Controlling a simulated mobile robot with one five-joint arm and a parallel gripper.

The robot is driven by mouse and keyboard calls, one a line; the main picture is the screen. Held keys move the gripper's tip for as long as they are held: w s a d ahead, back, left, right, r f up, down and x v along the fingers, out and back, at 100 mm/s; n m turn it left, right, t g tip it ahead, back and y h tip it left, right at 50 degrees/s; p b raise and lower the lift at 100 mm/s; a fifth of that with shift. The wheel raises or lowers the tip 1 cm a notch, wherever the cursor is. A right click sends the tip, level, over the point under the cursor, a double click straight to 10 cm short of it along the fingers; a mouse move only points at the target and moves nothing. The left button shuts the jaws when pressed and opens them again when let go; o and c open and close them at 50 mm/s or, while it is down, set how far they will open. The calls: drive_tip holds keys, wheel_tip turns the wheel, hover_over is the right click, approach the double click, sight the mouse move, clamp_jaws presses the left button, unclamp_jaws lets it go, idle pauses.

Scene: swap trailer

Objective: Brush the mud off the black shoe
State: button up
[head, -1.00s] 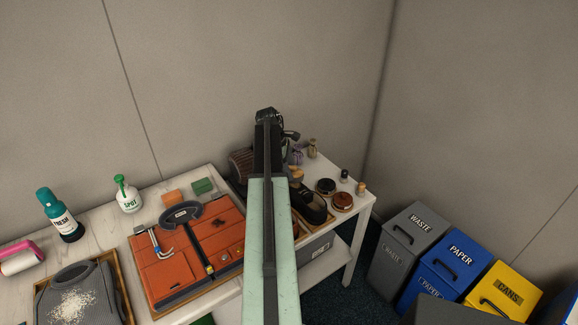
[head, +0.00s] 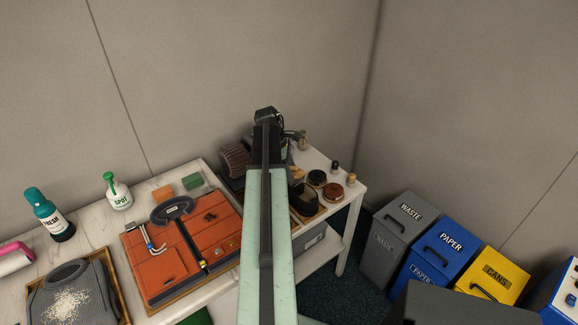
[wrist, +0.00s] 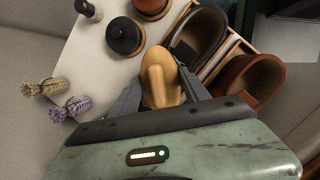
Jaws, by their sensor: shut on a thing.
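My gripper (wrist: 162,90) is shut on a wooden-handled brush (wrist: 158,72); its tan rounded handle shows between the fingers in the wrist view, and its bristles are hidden. The black shoe (wrist: 194,38) lies just beyond and to the right of the brush, its opening towards the camera. I cannot tell whether brush and shoe touch. A brown shoe (wrist: 256,80) lies beside it. Mud cannot be made out.
Bins (head: 400,235) stand right.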

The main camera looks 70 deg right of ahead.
drive_tip(key=shift+r, duration=0.1)
drive_tip(key=r+p, duration=0.5)
drive_tip(key=p, duration=0.1)
drive_tip(key=shift+w+d+r, duration=0.2)
drive_tip(key=shift+w+r, duration=0.05)
drive_tip(key=shift+r, duration=0.15)
drive_tip(key=p+v, duration=0.3)
drive_tip(key=shift+s+d+r, duration=0.15)
drive_tip(key=shift+s+d, duration=0.1)
drive_tip(key=shift+s, duration=0.15)
